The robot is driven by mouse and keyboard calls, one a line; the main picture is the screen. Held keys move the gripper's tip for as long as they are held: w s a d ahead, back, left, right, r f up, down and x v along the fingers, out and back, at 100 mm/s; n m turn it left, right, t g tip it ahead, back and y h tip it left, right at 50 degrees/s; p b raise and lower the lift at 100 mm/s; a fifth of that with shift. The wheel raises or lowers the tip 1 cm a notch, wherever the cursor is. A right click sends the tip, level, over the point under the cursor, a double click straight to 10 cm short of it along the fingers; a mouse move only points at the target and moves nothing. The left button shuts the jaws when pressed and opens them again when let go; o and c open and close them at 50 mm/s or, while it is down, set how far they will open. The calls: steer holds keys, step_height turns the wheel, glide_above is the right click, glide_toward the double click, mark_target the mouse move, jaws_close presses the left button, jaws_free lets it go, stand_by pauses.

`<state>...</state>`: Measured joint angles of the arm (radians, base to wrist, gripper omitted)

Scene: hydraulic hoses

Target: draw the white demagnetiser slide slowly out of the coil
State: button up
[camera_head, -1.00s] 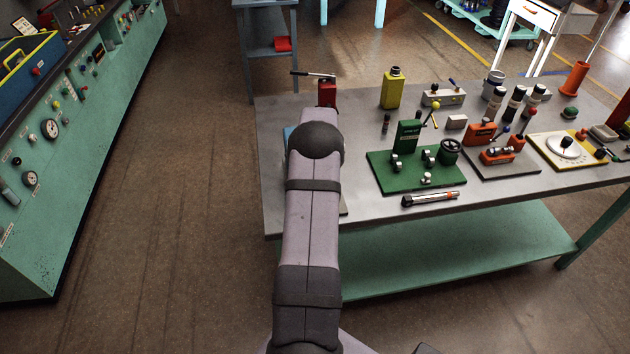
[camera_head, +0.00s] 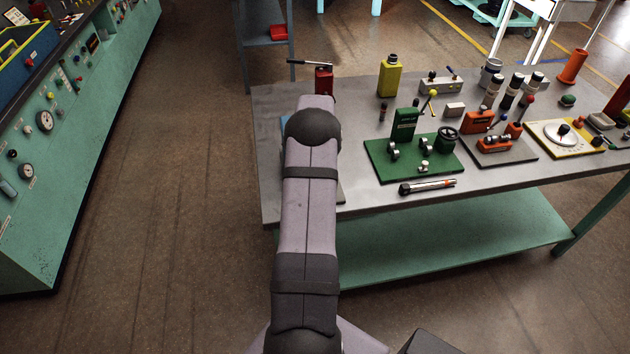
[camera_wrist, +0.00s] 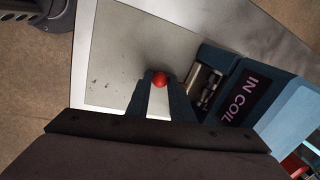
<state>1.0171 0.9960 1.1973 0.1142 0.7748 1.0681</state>
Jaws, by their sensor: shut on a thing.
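In the wrist view my gripper (camera_wrist: 160,84) is shut on the white slide (camera_wrist: 158,104), whose pale strip shows between the two dark fingers. A red ball knob (camera_wrist: 159,79) sits at the fingertips. To the right is a blue housing (camera_wrist: 275,98) with a dark label (camera_wrist: 249,97) reading "IN COIL". Bright metal parts (camera_wrist: 203,84) show between the fingers and the housing. The slide's far end and the coil opening cannot be made out. In the head view my own arm hides the gripper, the slide and most of the coil unit.
The grey bench (camera_head: 355,117) holds a green plate with fittings (camera_head: 390,172), a torch-like tool (camera_head: 428,186), a yellow can (camera_head: 389,77) and a red jack-like item (camera_head: 324,79). A bare grey surface (camera_wrist: 115,75) lies left of the fingers. Floor is clear left of the bench.

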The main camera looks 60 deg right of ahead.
steer(key=shift+s+a, duration=0.55)
steer(key=shift+s, duration=0.05)
steer(key=shift+s+a, duration=0.35)
steer(key=shift+s+a+p, duration=0.3)
steer(key=shift+s+a, duration=1.1)
steer(key=shift+s+a+p, duration=0.35)
steer(key=shift+s+a, duration=0.55)
steer(key=o, duration=0.5)
steer(key=shift+c, duration=0.2)
